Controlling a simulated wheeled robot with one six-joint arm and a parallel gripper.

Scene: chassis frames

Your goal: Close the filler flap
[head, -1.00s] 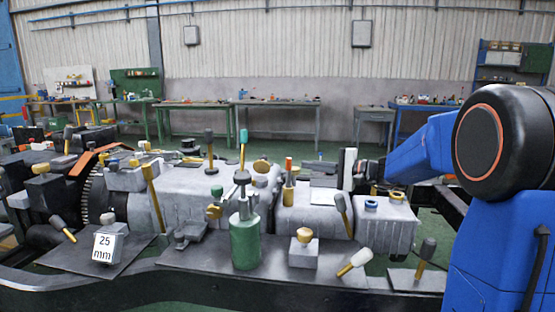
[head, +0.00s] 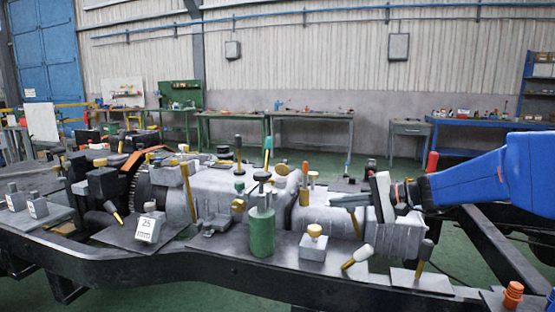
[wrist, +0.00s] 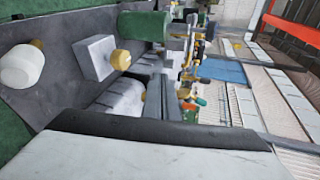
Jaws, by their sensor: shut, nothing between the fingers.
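I cannot make out the filler flap with certainty in either view. My gripper (head: 334,202) is at the right end of a long grey casing (head: 218,182) on the chassis, just above its top in the picture. Its dark fingers point left, lie together and hold nothing. In the wrist view my shut fingers (wrist: 158,98) reach over grey casing parts, and the pale gripper body fills the bottom. Whether the fingers touch anything cannot be told. My gripper and arm hide part of the casing's right end.
A green cylinder (head: 261,232) stands upright in front of the casing. A grey block with a yellow knob (head: 314,243) and a white-tipped lever (head: 357,256) are near the front rail. Several upright handles rise around the casing. Workbenches (head: 310,115) stand far behind, across open green floor.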

